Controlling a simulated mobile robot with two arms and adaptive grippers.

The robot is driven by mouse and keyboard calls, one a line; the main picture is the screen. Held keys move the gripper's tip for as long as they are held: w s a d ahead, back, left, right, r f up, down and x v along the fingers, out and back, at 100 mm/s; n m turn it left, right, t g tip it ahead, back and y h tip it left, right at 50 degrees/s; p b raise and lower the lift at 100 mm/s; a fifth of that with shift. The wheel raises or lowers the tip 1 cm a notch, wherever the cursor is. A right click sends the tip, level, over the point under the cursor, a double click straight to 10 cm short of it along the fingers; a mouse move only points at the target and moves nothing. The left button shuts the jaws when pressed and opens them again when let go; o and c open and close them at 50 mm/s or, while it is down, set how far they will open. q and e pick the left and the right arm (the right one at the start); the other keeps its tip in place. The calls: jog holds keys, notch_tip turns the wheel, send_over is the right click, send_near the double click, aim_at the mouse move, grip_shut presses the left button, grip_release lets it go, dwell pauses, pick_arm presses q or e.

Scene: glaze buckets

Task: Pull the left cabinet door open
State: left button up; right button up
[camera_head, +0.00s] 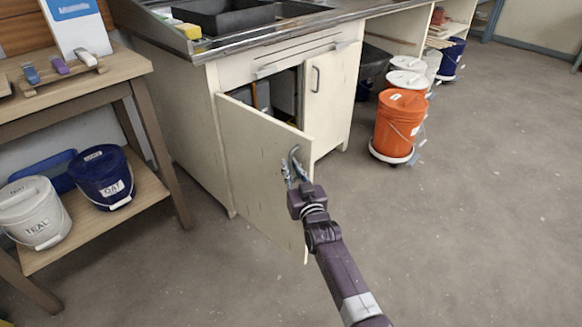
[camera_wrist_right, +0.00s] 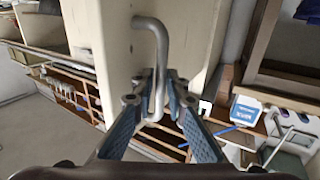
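The left cabinet door (camera_head: 262,165) is cream and stands swung out from the sink cabinet (camera_head: 180,95), with part of the dark inside (camera_head: 284,95) showing behind it. Its grey bar handle (camera_head: 295,152) is near the door's free edge. My right gripper (camera_head: 294,174) is at this handle. In the right wrist view the blue-grey fingers (camera_wrist_right: 158,88) close around the handle's bar (camera_wrist_right: 160,45), one on each side. The right cabinet door (camera_head: 328,98) is shut and has its own handle (camera_head: 315,79). My left gripper is not in view.
An orange bucket (camera_head: 398,128) stands on a wheeled base right of the cabinet, with white-lidded buckets behind it. A wooden shelf table (camera_head: 130,65) at the left holds a white bucket (camera_head: 32,212) and a blue bucket (camera_head: 103,177). The floor in front is clear.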

jog(key=shift+s, duration=0.1)
jog(key=v, duration=1.1)
jog(key=shift+s, duration=0.4)
